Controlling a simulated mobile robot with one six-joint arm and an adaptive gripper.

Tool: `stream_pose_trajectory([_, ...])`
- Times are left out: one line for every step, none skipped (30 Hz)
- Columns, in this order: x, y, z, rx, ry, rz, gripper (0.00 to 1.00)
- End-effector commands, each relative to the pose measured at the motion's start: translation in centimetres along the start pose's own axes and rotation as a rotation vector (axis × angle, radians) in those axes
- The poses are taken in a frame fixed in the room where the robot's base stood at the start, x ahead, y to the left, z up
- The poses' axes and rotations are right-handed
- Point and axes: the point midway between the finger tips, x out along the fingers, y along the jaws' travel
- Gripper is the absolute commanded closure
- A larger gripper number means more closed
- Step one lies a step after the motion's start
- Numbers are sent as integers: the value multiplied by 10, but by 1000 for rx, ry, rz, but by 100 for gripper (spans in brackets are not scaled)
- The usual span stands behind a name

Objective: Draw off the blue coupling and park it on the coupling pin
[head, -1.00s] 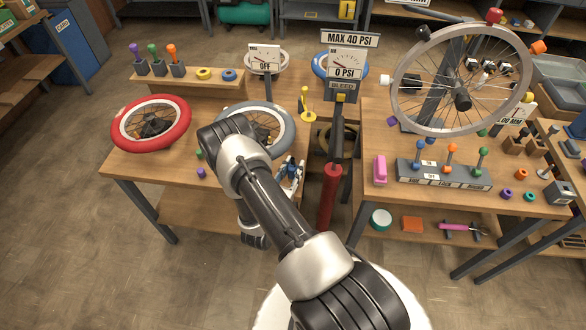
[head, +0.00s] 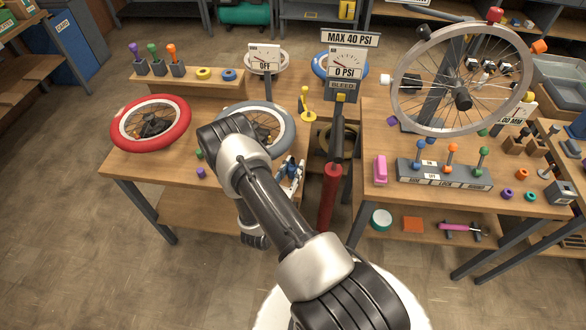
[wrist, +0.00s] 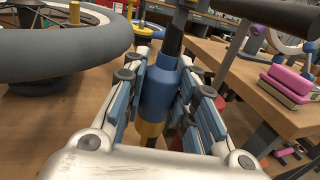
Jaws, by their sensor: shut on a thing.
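The blue coupling (wrist: 157,90) is between my gripper's pads in the wrist view, with a dark hose or rod above it and a yellow-brass piece below it. My gripper (wrist: 156,95) is shut on the coupling. In the head view my gripper (head: 291,174) is beside the right edge of the left table, and the coupling is too small to make out there. A yellow upright pin on a round base (head: 306,104) stands further back; it may be the coupling pin. Whether the coupling still touches the brass piece I cannot tell.
A grey-tyred wheel (head: 282,124) lies close left of my gripper; it looms in the wrist view (wrist: 70,62). A red pump cylinder (head: 329,197) stands in the gap between tables. A pink block (head: 380,169) is on the right table. A gauge post reads 0 PSI (head: 345,72).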

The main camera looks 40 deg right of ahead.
Motion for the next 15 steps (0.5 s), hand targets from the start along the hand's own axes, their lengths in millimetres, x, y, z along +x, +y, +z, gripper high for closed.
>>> stream_pose_trajectory([0,0,1,0,-1,0,100])
stream_pose_trajectory([0,0,1,0,-1,0,100])
stream_pose_trajectory([0,0,1,0,-1,0,100])
stream_pose_trajectory([0,0,0,0,-1,0,100])
stream_pose_trajectory([0,0,0,0,-1,0,100])
stream_pose_trajectory([0,0,0,0,-1,0,100])
stream_pose_trajectory([0,0,0,0,-1,0,100])
stream_pose_trajectory([0,0,-1,0,-1,0,100])
stream_pose_trajectory([0,0,-2,0,-1,0,100])
stream_pose_trajectory([0,0,-3,0,-1,0,100])
stream_pose_trajectory([0,0,-4,0,-1,0,100])
stream_pose_trajectory([0,0,-5,0,-1,0,100])
stream_pose_trajectory([0,0,-6,0,-1,0,100])
stream_pose_trajectory([0,0,-6,0,-1,0,100])
stream_pose_trajectory([0,0,-7,0,-1,0,100])
